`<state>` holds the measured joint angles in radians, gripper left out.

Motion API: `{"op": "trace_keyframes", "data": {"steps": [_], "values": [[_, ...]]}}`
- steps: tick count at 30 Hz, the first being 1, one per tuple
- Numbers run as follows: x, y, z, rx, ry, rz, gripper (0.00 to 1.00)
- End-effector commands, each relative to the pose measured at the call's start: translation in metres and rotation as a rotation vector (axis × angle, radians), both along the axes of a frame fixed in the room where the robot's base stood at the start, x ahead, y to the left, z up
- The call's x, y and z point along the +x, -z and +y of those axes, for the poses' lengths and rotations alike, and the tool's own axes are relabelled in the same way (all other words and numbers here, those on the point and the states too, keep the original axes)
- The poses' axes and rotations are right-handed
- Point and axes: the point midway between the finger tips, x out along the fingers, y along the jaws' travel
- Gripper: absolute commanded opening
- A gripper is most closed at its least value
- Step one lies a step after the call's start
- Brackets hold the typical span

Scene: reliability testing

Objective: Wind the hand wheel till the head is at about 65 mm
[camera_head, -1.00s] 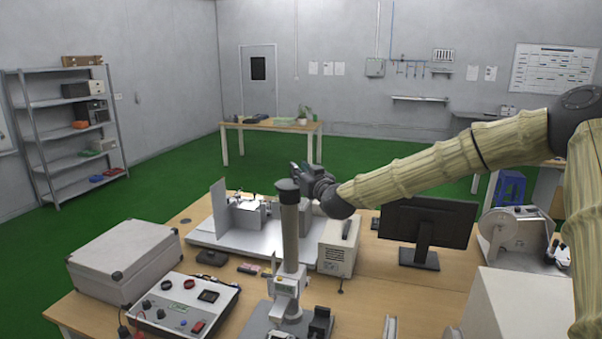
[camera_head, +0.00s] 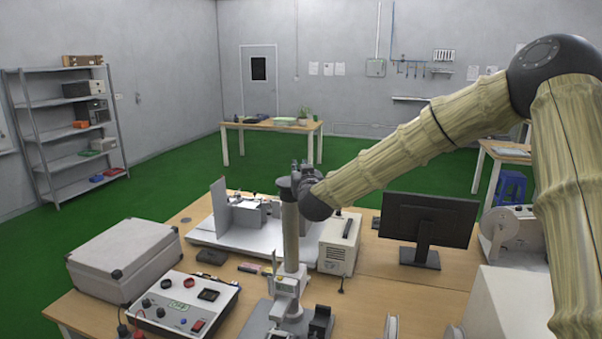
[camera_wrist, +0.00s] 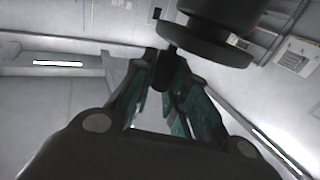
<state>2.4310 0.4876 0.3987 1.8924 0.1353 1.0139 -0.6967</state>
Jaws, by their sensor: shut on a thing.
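The test stand's column (camera_head: 290,235) stands upright on the near bench, with a dark cap at its top. The white head with its gauge (camera_head: 287,285) sits low on the column; its reading is too small to make out. My gripper (camera_head: 300,178) is at the column's top, beside the cap. In the wrist view, the dark round hand wheel (camera_wrist: 215,45) fills the upper right. My gripper's fingers (camera_wrist: 168,85) are closed around a dark upright handle (camera_wrist: 162,70) under the wheel's left edge. In the head view the handle is hidden.
A grey case (camera_head: 122,258) and a control panel box (camera_head: 185,305) lie left of the stand. A white instrument box (camera_head: 338,247) and a monitor (camera_head: 428,222) stand behind and to the right. Bare bench shows right of the stand.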

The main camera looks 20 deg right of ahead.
Motion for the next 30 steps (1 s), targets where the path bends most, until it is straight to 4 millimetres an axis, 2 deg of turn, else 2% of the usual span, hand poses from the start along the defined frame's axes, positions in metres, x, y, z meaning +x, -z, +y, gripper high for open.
{"op": "trace_keyframes", "data": {"steps": [30], "values": [[-0.010,0.001,0.023,-0.001,0.652,-0.002,0.00]]}}
